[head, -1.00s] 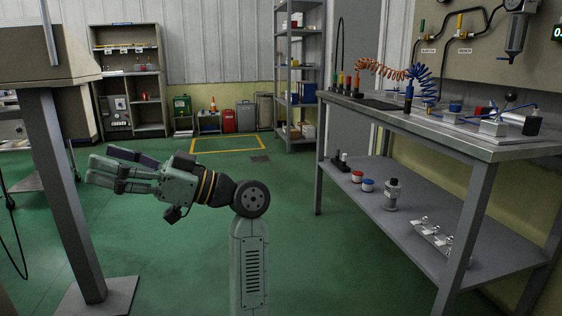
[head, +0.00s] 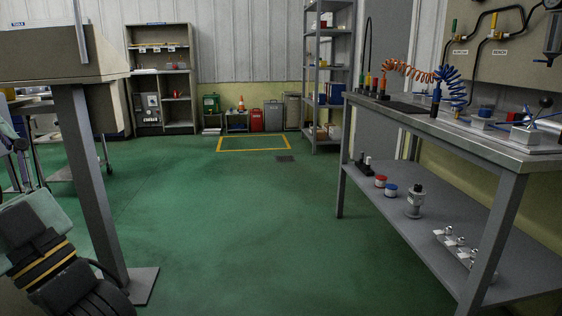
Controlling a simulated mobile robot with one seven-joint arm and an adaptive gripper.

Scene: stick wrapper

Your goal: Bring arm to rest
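My arm shows only in part at the lower left of the head view, as dark links with yellow bands and a pale green-grey housing. It is in front of the left post's base in the picture. My gripper's fingertips cannot be made out; the end of the arm runs toward the left edge of the picture. Whether it holds anything does not show.
A grey workbench (head: 480,150) with a lower shelf (head: 445,235) stands at the right. A post (head: 92,190) on a floor plate (head: 140,285) stands at the left. A shelf unit (head: 190,75) and tall rack (head: 312,75) stand at the back. The green floor (head: 240,220) between is clear.

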